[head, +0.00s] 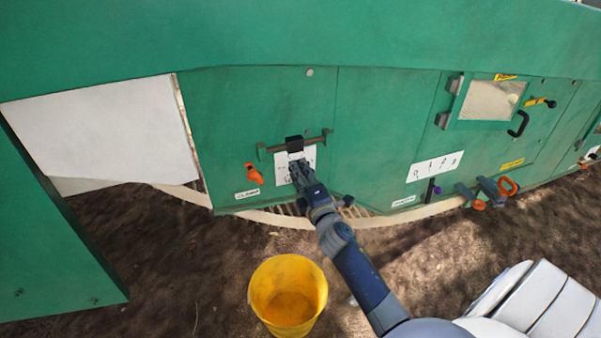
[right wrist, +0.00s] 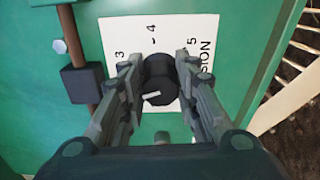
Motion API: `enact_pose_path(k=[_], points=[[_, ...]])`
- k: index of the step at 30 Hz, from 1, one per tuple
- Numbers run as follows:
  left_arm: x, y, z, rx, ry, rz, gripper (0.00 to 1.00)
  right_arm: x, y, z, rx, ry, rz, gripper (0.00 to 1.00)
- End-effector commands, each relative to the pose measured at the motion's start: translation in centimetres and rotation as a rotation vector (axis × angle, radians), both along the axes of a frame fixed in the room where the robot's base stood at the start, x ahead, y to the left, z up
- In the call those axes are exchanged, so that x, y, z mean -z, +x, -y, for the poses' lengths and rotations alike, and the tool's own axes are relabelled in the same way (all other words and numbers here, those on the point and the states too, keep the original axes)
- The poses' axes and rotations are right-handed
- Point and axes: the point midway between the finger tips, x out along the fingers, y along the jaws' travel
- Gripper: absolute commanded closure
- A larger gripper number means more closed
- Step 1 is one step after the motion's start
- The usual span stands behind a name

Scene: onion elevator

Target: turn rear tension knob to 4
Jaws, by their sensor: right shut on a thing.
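The rear tension knob (right wrist: 158,72) is black and round, with a short white mark on its lower left. It sits on a white scale plate (right wrist: 115,30) with the numbers 3, 4 and 5 and part of a word ending in "SION". The 4 is above the knob. The mark does not line up with the 4. My right gripper (right wrist: 158,82) is shut on the knob, one finger on each side. In the head view my right gripper (head: 298,168) covers the knob in front of the plate (head: 309,155). My left gripper is not in view.
A bar (head: 316,138) with a black block (head: 294,143) crosses the green panel above the plate. An orange handle (head: 253,174) is to its left. A yellow bucket (head: 288,290) stands on the ground below.

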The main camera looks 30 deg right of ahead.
Motion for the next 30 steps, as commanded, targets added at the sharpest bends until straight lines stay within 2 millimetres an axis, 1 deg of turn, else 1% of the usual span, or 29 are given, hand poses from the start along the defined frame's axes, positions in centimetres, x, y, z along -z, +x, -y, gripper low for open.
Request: enact_pose_path(k=[2,11,18,25,30], points=[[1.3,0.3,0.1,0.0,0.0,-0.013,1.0,0.0,0.0,0.0,0.002,0.074,0.016,0.95],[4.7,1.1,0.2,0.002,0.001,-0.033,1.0,0.0,0.0,0.0,0.002,0.352,0.083,0.95],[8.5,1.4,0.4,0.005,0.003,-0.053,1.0,-0.1,0.0,0.0,0.002,0.573,0.136,0.95],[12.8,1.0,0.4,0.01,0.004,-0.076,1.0,0.0,0.0,0.0,0.004,0.785,0.186,0.95],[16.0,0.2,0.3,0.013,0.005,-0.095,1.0,0.1,0.0,-0.1,0.004,0.942,0.222,0.95]])
